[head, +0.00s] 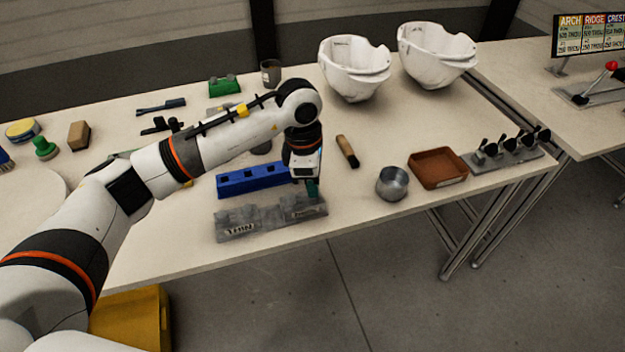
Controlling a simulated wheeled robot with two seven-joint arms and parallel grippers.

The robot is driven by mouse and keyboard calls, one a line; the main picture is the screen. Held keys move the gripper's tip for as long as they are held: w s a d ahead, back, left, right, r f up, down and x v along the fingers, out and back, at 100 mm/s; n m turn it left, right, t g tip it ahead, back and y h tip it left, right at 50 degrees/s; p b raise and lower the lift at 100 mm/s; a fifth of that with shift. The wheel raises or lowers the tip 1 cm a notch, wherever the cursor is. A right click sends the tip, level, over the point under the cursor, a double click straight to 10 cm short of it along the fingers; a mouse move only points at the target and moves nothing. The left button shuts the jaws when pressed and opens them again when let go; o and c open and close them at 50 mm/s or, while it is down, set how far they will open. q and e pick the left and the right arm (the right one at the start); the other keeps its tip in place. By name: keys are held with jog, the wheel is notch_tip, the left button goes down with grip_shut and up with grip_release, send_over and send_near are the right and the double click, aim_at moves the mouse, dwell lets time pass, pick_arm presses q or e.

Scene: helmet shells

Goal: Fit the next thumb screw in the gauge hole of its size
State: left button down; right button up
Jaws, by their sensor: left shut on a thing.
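My left gripper (311,190) points down over the right end of a grey stepped block (265,220) with lettered labels, which looks like the gauge. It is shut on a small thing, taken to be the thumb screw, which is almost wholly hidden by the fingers. Whether the screw is in a hole or just above it cannot be told. A blue block (240,183) with dark square holes lies just behind the gauge, partly hidden by my arm. My right gripper is not in view.
To the right are a wooden-handled brush (347,151), a metal cup (392,184), a brown tray (438,168) and a grey rack (515,155) with several black-handled pieces. Two white helmet shells (354,68) (437,55) stand at the back. The table's front edge is close to the gauge.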

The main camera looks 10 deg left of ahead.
pick_arm(q)
jog(key=shift+f+b, duration=0.7)
jog(key=shift+f, duration=0.05)
dwell(0.3)
jog(key=c, duration=1.2)
grip_release()
jog(key=shift+r, duration=0.15)
notch_tip(320, 180, up, 12)
jog(key=a, duration=0.1)
jog(key=shift+s+a, duration=0.15)
jog(key=shift+a, duration=0.05)
jog(key=shift+f, duration=0.25)
